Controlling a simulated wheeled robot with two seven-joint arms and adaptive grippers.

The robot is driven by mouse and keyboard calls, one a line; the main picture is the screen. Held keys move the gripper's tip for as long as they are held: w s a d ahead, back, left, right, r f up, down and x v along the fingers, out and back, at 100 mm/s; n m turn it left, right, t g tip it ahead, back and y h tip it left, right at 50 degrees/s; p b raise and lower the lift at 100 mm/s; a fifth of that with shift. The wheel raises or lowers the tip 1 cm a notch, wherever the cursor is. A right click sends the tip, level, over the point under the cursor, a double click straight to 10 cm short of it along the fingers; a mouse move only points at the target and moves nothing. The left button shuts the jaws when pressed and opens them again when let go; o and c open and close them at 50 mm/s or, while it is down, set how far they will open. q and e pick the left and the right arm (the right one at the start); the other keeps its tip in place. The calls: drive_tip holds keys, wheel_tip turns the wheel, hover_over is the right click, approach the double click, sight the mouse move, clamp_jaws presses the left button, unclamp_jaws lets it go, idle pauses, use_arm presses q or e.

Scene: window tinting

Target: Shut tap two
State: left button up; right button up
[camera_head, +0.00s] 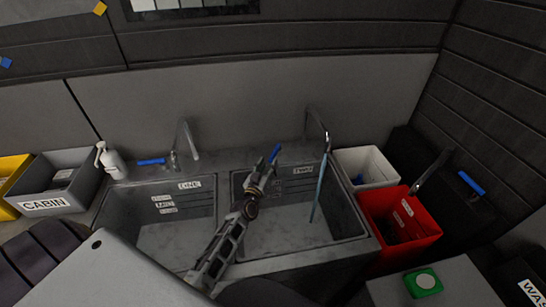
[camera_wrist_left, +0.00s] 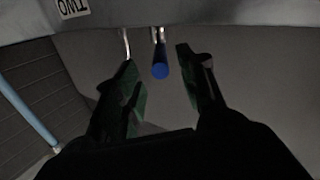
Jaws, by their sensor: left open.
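Tap two, at the right-hand sink, has a grey spout (camera_head: 315,122) and a blue lever (camera_head: 275,153). A light-blue stream (camera_head: 320,187) runs from the spout down into the right-hand sink (camera_head: 357,215). My left gripper (camera_head: 263,172) is over that sink, just below the lever. In the left wrist view, the blue lever end (camera_wrist_left: 160,71) shows between the open fingers (camera_wrist_left: 155,65), apart from both. An upside-down label "TWO" (camera_wrist_left: 73,8) is at the top left, and the stream (camera_wrist_left: 28,108) is at the left. My right gripper is not in view.
The left-hand sink (camera_head: 213,205) has its own tap with a blue lever (camera_head: 151,161). A white soap bottle (camera_head: 113,163) stands left of it. A white bin (camera_head: 377,160) and a red bin (camera_head: 421,211) are at the right. Another tap (camera_head: 432,171) with a blue lever (camera_head: 471,183) stands beyond.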

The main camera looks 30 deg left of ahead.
sight(273, 156)
use_arm(q)
drive_tip(key=shift+w+a, duration=0.2)
drive_tip(key=shift+w, duration=1.35)
drive_tip(key=shift+w+a, duration=0.15)
drive_tip(key=shift+w, duration=1.35)
clamp_jaws()
